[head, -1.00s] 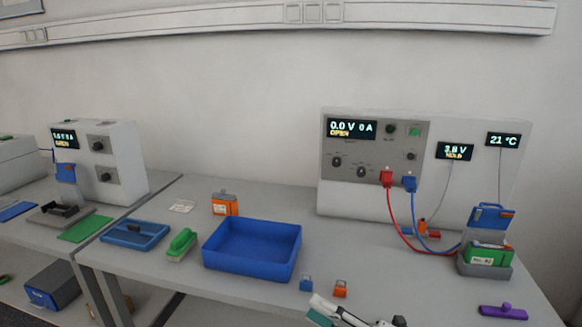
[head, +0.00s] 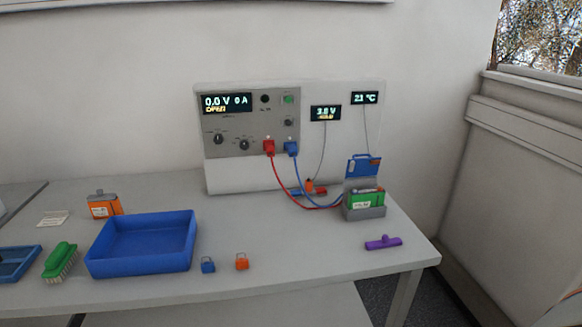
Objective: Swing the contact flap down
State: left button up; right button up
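The contact flap (head: 362,166) is a blue plate standing raised at the back of a grey cradle (head: 364,213) on the right part of the table. A green battery block (head: 366,198) with a white label sits in the cradle below the flap. Red and blue cables run from the cycler (head: 228,172) toward the cradle. The cycler display reads 0.0 V, 0 A and OPEN. Neither of my grippers shows in the head view now.
A purple-handled tool (head: 383,242) lies right of the cradle near the table's right edge. A blue bin (head: 142,262), a green brush (head: 60,260), an orange battery (head: 104,206) and small blue (head: 208,265) and orange (head: 242,262) clips are on the left.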

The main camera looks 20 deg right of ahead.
aim_at(360, 167)
jog(key=l+u, duration=0.1)
jog(key=l, duration=0.6)
jog(key=k+l+u, duration=0.15)
jog(key=l, duration=0.55)
jog(key=l+u, duration=0.1)
jog(key=l, duration=0.6)
jog(key=l+u, duration=0.25)
jog(key=l, duration=0.7)
jog(key=k, duration=0.05)
